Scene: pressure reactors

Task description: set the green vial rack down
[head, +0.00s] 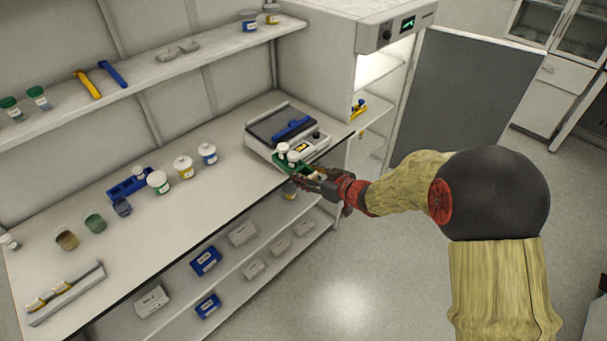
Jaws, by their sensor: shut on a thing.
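The green vial rack (283,166) is at the front edge of the bench, just in front of the balance-like device (262,154). White-capped vials (282,149) stand in it. My gripper (305,178) is shut on the rack's near right side, and my arm reaches in from the right. The gripper hides part of the rack. I cannot tell whether the rack touches the bench or is held a little above it.
A blue rack (129,186) and several jars (183,167) stand on the bench (228,186) to the left. Free bench surface lies between the jars and the device. Shelves with small boxes (243,233) are below. A tall cabinet (312,54) stands behind the device.

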